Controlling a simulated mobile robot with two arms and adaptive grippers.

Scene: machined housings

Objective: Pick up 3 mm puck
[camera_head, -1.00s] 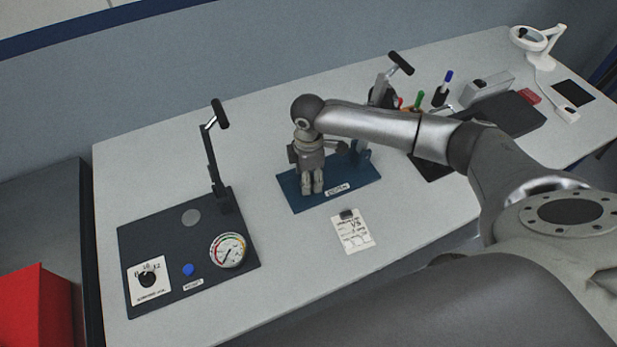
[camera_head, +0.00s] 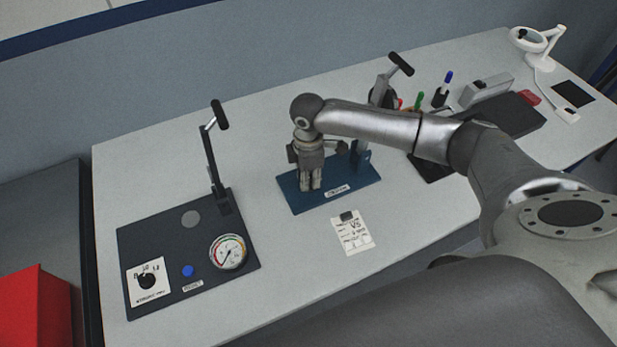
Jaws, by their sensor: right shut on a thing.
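My right gripper (camera_head: 310,184) points down over the blue base plate (camera_head: 301,204) of the middle fixture. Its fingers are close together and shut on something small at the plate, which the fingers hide. I cannot make out the 3 mm puck itself. The fixture's upright lever with a black handle (camera_head: 400,63) stands just behind and to the right of the gripper. My left gripper is not in view.
A dark fixture plate (camera_head: 150,230) with a gauge (camera_head: 228,251), a dial, a blue button and an upright lever stands at the left. A paper tag (camera_head: 352,234) lies in front of the blue plate. Markers, a dark tray and a magnifier lamp (camera_head: 537,42) fill the right.

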